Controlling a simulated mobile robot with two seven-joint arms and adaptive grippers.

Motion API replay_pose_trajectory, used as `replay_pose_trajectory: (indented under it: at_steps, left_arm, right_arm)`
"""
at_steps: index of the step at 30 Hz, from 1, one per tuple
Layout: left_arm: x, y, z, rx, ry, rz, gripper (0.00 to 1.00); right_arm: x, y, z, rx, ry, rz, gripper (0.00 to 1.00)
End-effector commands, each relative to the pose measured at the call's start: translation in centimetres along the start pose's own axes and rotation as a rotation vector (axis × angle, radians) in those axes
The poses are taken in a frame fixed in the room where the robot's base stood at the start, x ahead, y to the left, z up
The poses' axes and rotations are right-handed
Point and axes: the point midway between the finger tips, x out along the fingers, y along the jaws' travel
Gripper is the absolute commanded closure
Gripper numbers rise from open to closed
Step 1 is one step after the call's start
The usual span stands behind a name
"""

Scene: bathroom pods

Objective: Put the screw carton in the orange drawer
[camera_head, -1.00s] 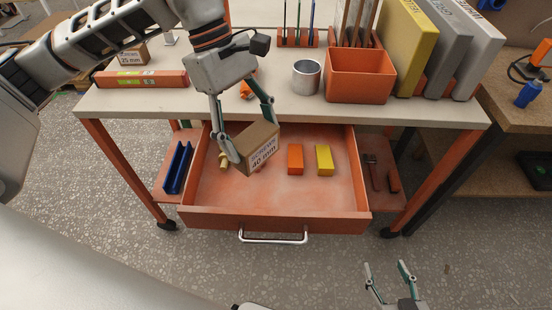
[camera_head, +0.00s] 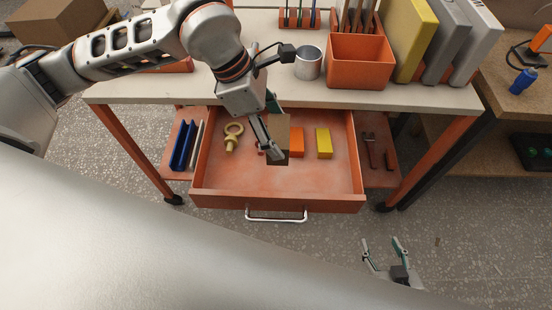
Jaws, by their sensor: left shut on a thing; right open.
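The open orange drawer (camera_head: 320,187) juts out from under the workbench, its metal handle toward me. My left gripper (camera_head: 276,145) reaches down into the drawer area and is shut on the screw carton (camera_head: 281,158), a brown box partly hidden behind the fingers. The carton is over the middle of the drawer; I cannot tell whether it touches the drawer floor. My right gripper (camera_head: 386,254) is open and empty, low over the floor in front of the drawer.
In the drawer, an orange block (camera_head: 297,142) and a yellow block (camera_head: 323,143) lie just right of the carton, and a brass eye bolt (camera_head: 232,137) lies to its left. The bench top above holds a metal cup (camera_head: 308,63) and an orange bin (camera_head: 359,62). The drawer's front is bare.

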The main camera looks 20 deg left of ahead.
Motion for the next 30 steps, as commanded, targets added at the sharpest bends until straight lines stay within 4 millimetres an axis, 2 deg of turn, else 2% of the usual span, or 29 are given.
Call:
replay_pose_trajectory:
  at_steps: [3,10,20,27,30]
  left_arm:
    - [2.8,-0.1,-1.2,-0.003,0.001,-0.004,0.65]
    - [7.4,0.0,-3.1,-0.001,0.000,-0.003,0.65]
    - [9.8,0.1,-4.0,0.000,-0.001,0.000,0.65]
    - [12.8,0.0,-5.3,0.000,-0.001,-0.001,0.65]
    - [13.1,0.1,-5.4,0.002,-0.002,0.002,0.65]
  right_arm:
    - [0.0,0.0,0.0,0.000,0.000,0.000,0.48]
    - [0.0,0.0,0.0,0.000,0.001,0.000,0.48]
    - [0.1,-0.1,0.0,0.001,0.001,-0.001,0.48]
    - [0.1,-0.1,0.2,0.001,0.000,-0.001,0.48]
    - [0.1,-0.1,0.2,0.001,0.000,-0.001,0.48]
